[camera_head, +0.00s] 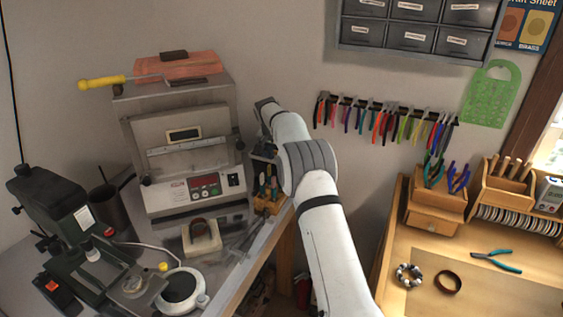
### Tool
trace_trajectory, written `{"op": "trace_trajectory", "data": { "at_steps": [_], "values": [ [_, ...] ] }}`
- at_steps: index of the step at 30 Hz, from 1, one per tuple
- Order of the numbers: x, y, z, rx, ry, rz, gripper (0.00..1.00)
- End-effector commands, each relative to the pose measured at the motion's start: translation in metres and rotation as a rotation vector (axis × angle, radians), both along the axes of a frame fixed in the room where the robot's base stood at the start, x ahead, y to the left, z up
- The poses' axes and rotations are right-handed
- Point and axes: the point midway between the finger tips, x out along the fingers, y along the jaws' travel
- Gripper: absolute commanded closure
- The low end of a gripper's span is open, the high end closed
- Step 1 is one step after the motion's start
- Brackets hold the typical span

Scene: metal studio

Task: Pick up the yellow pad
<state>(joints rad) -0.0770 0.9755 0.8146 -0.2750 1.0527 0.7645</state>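No thing in view is clearly a yellow pad. The closest match is a pale yellow block (202,243) on the left bench, in front of the grey kiln, with a dark brown ring-shaped thing on it. My gripper (264,158) is at the end of my white arm, right of the kiln and above the bench's right edge, up and to the right of the block and apart from it. My arm partly hides it and its fingers are too small and dark to read. I see nothing clearly held in it.
The kiln (190,185) carries an orange brick (192,66) and a yellow-handled tool (102,81). A wooden tool holder (268,204) stands just below my gripper. A green drill press (62,212) and white round device (181,287) stand left. The right wooden bench (500,295) has free room.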

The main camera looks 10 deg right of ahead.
Motion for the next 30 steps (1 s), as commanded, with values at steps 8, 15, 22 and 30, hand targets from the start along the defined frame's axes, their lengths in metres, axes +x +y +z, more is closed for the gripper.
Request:
{"op": "trace_trajectory", "data": {
  "at_steps": [8, 15, 22, 30],
  "values": [
    [0.015, -0.008, -0.029, 0.0, 0.003, -0.001, 0.49],
    [0.02, -0.011, -0.046, 0.0, 0.0, -0.001, 0.49],
    [0.02, -0.012, -0.046, 0.0, 0.0, -0.001, 0.54],
    [0.02, -0.012, -0.046, 0.0, 0.0, -0.001, 0.76]
  ]
}}
